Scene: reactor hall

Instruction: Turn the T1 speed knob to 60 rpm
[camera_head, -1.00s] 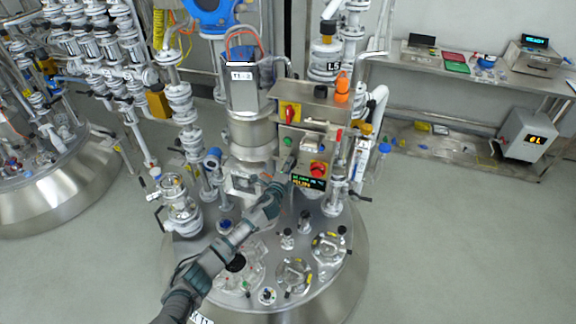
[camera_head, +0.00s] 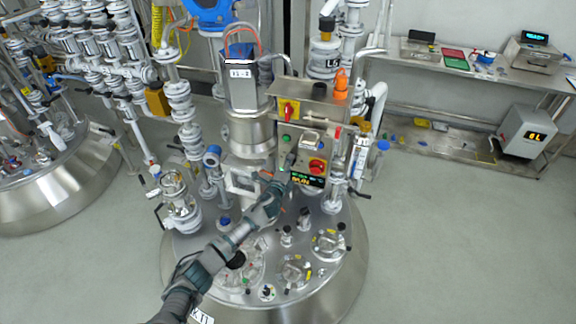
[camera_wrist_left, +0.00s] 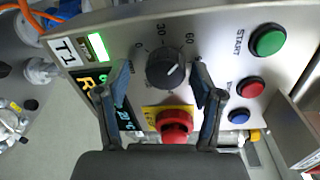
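The T1 speed knob (camera_wrist_left: 165,68) is a dark round knob on the grey control panel (camera_wrist_left: 108,25), with marks 0, 30 and 60 around it. Its white pointer line is tilted up and right, roughly toward the 60 mark. My left gripper (camera_wrist_left: 161,72) is open, with one finger on each side of the knob and visible gaps between fingers and knob. In the head view my left gripper (camera_head: 282,180) is at the panel's lower left, hiding the knob there. The panel display (camera_wrist_left: 118,105) is partly covered by the left finger. My right gripper is not in view.
A red emergency button on a yellow plate (camera_wrist_left: 174,122) sits just below the knob, close to the fingers. Green START (camera_wrist_left: 267,40), red (camera_wrist_left: 250,88) and blue (camera_wrist_left: 239,116) buttons lie to the right. Valves and pipes crowd the steel vessel (camera_head: 345,265).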

